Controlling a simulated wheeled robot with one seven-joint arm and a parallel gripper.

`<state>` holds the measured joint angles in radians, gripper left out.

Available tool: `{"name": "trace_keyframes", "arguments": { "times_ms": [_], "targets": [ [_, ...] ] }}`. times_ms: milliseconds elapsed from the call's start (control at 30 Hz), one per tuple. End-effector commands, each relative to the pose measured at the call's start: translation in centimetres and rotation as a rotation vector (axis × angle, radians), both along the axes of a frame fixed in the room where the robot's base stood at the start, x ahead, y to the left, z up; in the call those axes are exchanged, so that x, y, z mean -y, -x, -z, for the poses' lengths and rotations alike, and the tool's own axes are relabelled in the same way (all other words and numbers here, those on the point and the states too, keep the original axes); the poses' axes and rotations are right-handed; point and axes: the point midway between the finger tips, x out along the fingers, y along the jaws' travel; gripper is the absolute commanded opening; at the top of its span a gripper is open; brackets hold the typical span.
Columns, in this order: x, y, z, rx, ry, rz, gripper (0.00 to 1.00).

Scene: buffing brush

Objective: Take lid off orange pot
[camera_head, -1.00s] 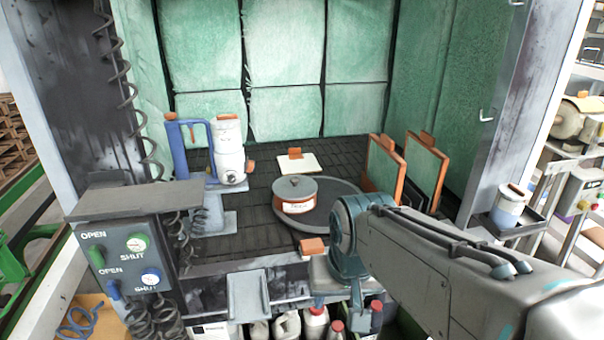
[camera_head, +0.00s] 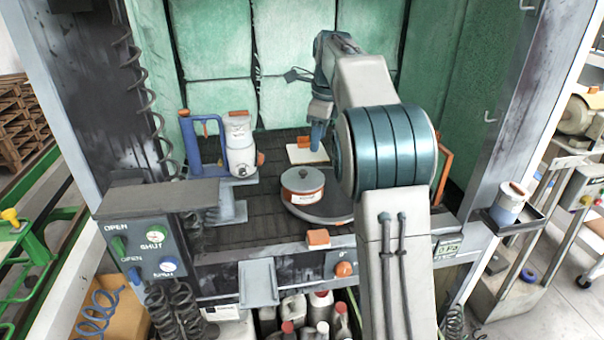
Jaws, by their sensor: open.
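The orange pot (camera_head: 302,196) stands on a dark round turntable (camera_head: 325,213) inside the booth. It has a white label and a grey lid (camera_head: 302,178) with a small knob, seated on its top. My gripper (camera_head: 317,142) is up and behind the pot, slightly to its right, apart from the lid. It points down near a white board with an orange block. The gripper is small in the picture and its fingers are hard to make out; it is open and nothing shows in it.
A white spray canister (camera_head: 240,147) and a blue frame (camera_head: 196,150) stand at the left. The white board (camera_head: 303,154) lies behind the pot. An orange block (camera_head: 318,238) sits on the front ledge. My arm covers the right side, hiding most of the orange-framed panels (camera_head: 445,165).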

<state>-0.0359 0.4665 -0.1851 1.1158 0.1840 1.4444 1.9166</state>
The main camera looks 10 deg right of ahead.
Motion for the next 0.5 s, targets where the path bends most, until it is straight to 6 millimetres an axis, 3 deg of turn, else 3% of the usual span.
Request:
{"name": "trace_keyframes", "arguments": {
  "times_ms": [33, 200, 500],
  "targets": [
    [-0.1, -1.5, -0.1, -0.014, -0.006, 0.076, 0.48],
    [-0.5, -4.6, 0.2, -0.047, -0.029, 0.314, 0.48],
    [-1.0, -6.5, 1.3, -0.072, -0.042, 0.491, 0.48]
  ]
}}
